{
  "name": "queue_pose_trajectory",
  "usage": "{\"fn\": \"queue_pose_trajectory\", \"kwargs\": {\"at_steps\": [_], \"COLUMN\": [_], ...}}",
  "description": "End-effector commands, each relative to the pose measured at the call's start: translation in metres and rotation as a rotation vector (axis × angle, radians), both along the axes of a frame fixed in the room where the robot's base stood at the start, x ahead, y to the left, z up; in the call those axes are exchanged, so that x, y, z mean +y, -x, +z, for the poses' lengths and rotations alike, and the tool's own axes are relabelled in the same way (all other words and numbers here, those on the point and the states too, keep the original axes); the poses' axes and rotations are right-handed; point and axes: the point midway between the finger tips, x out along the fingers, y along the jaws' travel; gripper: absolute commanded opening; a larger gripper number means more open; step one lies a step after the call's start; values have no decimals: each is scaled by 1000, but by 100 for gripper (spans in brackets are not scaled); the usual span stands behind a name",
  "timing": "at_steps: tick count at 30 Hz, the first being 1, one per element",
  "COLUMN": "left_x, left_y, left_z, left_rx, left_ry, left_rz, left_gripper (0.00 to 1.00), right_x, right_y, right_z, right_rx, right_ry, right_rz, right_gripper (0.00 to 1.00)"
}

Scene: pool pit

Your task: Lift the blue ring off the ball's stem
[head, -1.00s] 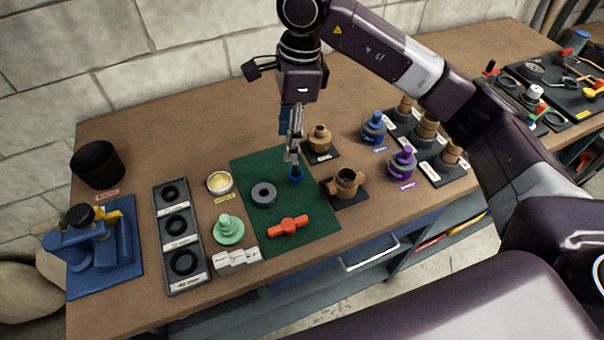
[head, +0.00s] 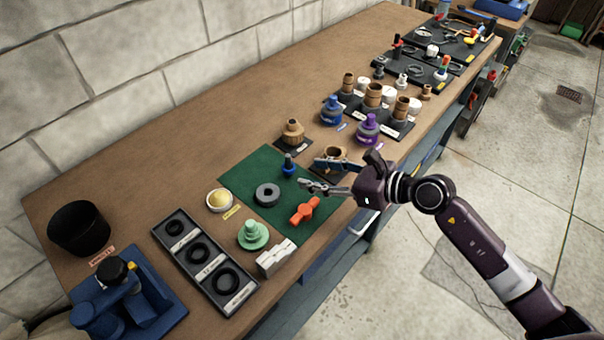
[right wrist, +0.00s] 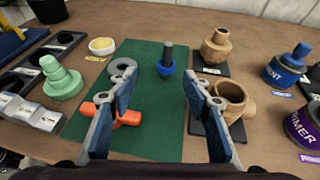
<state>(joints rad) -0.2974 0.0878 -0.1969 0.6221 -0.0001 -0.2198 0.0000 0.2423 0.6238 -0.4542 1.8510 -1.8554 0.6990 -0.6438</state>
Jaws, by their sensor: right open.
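The blue ring (head: 288,171) sits around the lower part of an upright dark stem (head: 288,159) on the green mat (head: 238,178). In the right wrist view the blue ring (right wrist: 166,70) and the grey stem (right wrist: 168,52) stand ahead, between the directions of my two fingers. Any ball under the ring is not clearly visible. My right gripper (head: 309,175) is open, with its fingers pointing left toward the stem from the mat's right side. It also shows in the right wrist view (right wrist: 159,82), with nothing between the fingers. My left gripper is not in view.
A grey ring (head: 267,194) and an orange handle (head: 305,210) lie on the mat. A brown valve body (right wrist: 232,97) stands right of the mat, close to my gripper. A brown fitting (head: 292,133) stands behind. Blue (head: 331,111) and purple (head: 367,128) cans stand farther right.

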Motion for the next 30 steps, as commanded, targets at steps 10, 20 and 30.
{"fn": "queue_pose_trajectory", "kwargs": {"at_steps": [10, 20, 30], "left_x": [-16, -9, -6], "left_y": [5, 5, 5], "left_z": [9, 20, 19], "left_rx": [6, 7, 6], "left_ry": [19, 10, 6], "left_rz": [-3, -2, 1], "left_gripper": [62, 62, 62], "right_x": [22, 50, 52], "right_y": [-21, -47, -49], "right_z": [-11, -25, -28], "right_rx": [-3, -2, -3], "right_ry": [8, 9, 12], "right_rz": [-2, -1, -1], "right_gripper": [44, 44, 41]}}
